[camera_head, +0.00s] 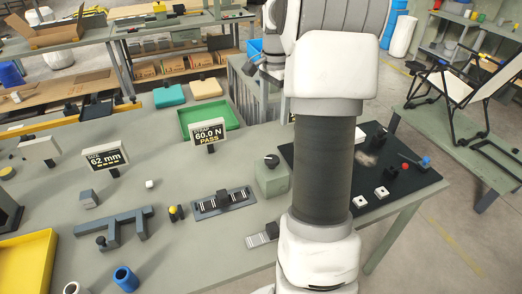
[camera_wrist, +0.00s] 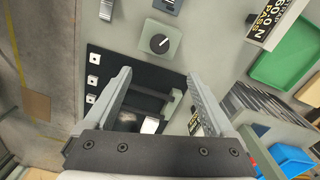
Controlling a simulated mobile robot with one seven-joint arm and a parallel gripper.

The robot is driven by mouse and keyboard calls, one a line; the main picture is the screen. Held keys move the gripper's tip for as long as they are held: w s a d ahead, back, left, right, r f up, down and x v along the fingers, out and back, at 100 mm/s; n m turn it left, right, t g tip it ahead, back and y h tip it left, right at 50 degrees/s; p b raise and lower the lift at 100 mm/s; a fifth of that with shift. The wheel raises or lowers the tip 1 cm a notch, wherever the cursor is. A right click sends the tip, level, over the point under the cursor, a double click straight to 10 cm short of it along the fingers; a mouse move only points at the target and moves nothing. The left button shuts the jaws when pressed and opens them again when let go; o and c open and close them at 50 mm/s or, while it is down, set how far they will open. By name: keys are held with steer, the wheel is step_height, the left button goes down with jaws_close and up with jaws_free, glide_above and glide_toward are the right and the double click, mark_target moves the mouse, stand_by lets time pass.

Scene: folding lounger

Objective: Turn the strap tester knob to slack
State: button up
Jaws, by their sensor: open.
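The strap tester is a grey-green box (camera_head: 272,178) with a round black knob (camera_head: 271,160) on its top. In the wrist view the knob (camera_wrist: 159,43) shows a white pointer line slanting to the upper right. A display (camera_head: 209,134) to the left of the box reads 60.0 N PASS; part of it shows in the wrist view (camera_wrist: 268,18). My gripper (camera_wrist: 159,75) is open and empty, its fingers apart below the knob in the wrist view and not touching it. My arm hides part of the table beside the box in the head view.
A black mat (camera_head: 410,180) with white blocks and a red knob lies right of the tester. A slotted grey fixture (camera_head: 224,203) is to its left. A green tray (camera_head: 208,118) and a 62 mm display (camera_head: 105,157) stand farther left. A lounger (camera_head: 465,88) stands behind right.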

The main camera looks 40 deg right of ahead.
mark_target(272, 159)
step_height(272, 159, down, 17)
steer(key=shift+f, duration=0.1)
stand_by(0.3)
steer(key=c, duration=1.4)
steer(key=shift+o, duration=0.2)
